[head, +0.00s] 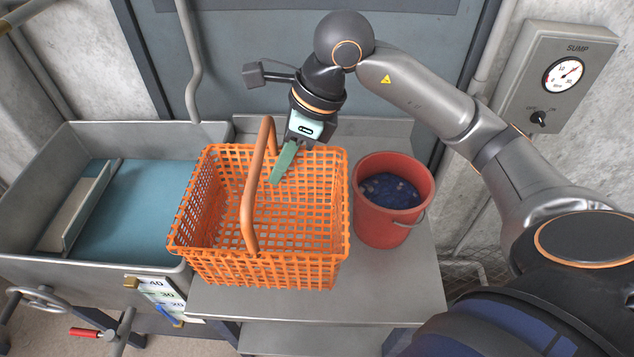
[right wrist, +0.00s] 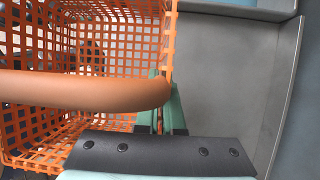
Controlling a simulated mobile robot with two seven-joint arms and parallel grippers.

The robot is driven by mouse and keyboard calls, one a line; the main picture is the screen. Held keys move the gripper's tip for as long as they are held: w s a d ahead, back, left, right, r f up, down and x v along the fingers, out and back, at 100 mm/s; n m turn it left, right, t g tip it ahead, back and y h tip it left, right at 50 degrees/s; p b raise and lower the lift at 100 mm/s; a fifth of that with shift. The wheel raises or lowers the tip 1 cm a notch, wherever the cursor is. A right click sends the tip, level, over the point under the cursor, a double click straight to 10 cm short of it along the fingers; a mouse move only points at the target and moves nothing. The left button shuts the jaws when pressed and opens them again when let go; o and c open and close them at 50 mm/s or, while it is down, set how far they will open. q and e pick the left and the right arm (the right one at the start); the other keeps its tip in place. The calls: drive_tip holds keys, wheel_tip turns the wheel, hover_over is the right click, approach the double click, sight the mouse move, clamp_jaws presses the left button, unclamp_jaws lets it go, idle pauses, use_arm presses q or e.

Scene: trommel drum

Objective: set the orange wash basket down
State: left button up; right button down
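The orange wash basket (head: 300,268) is an open plastic mesh basket with an arched handle (head: 249,205). It appears roughly level over the left part of the grey metal table (head: 390,295), its left side overlapping the sink's right wall in the head view. Whether its base touches the table I cannot tell. My right gripper (head: 282,165) points down at the basket's far wall, with one green finger showing inside. In the right wrist view the fingers (right wrist: 163,118) lie close on both sides of the basket's rim (right wrist: 170,45); the handle crosses in front. My left gripper is out of view.
A red bucket (head: 377,219) with dark contents stands close to the basket's right. A metal sink (head: 40,262) with a blue bottom lies left. A sump gauge panel (head: 558,85) hangs at the right. The table is bare in front of the bucket.

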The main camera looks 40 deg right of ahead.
drive_tip(key=w+d+f, duration=0.2)
drive_tip(key=w+f, duration=0.2)
drive_tip(key=w+d+f+p, duration=0.1)
drive_tip(key=w+d+f, duration=0.1)
drive_tip(key=w+f, duration=0.2)
drive_tip(key=w+d+f, duration=0.2)
drive_tip(key=w+f, duration=0.2)
drive_tip(key=shift+w+d+f+p, duration=0.1)
drive_tip(key=shift+w+f+p, duration=0.15)
drive_tip(key=shift+f+p, duration=0.15)
drive_tip(key=shift+f, duration=0.2)
drive_tip(key=c, duration=1)
unclamp_jaws()
drive_tip(key=shift+c, duration=0.2)
